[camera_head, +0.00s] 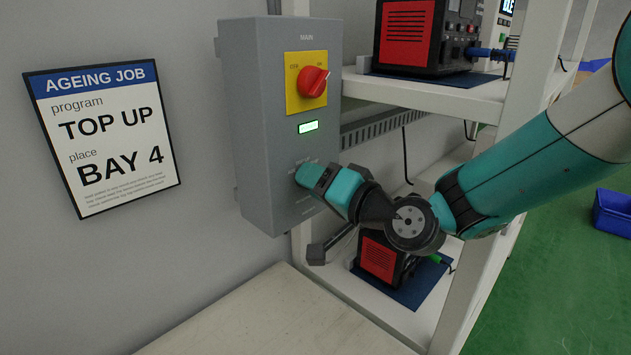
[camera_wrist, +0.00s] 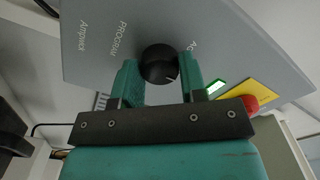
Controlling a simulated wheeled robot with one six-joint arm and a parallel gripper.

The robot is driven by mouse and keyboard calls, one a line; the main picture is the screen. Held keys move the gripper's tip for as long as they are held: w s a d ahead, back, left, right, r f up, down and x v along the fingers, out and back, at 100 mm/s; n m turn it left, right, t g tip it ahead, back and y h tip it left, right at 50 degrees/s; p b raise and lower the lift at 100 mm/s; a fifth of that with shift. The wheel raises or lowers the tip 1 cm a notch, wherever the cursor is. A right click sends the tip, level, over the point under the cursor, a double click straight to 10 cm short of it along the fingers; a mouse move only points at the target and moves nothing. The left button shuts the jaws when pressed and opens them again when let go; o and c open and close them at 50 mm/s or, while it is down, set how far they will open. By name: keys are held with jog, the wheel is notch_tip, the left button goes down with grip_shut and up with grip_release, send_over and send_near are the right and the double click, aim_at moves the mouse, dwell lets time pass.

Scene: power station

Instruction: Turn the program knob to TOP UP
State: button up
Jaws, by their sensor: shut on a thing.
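A red main switch (camera_head: 313,82) on a yellow plate and a small lit green display (camera_head: 308,127) are above the knob. A job sign (camera_head: 104,136) reads TOP UP, BAY 4. White shelving (camera_head: 430,94) with red-and-black units stands right; a pale bench (camera_head: 270,320) lies below.

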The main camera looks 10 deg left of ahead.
jog(key=o, duration=0.9)
jog(key=shift+d, duration=0.1)
jog(key=b+v, duration=0.7)
jog(key=v, duration=1)
jog(key=shift+s+d+b, duration=0.1)
jog(key=shift+s+b, duration=0.05)
jog(key=shift+b, duration=0.15)
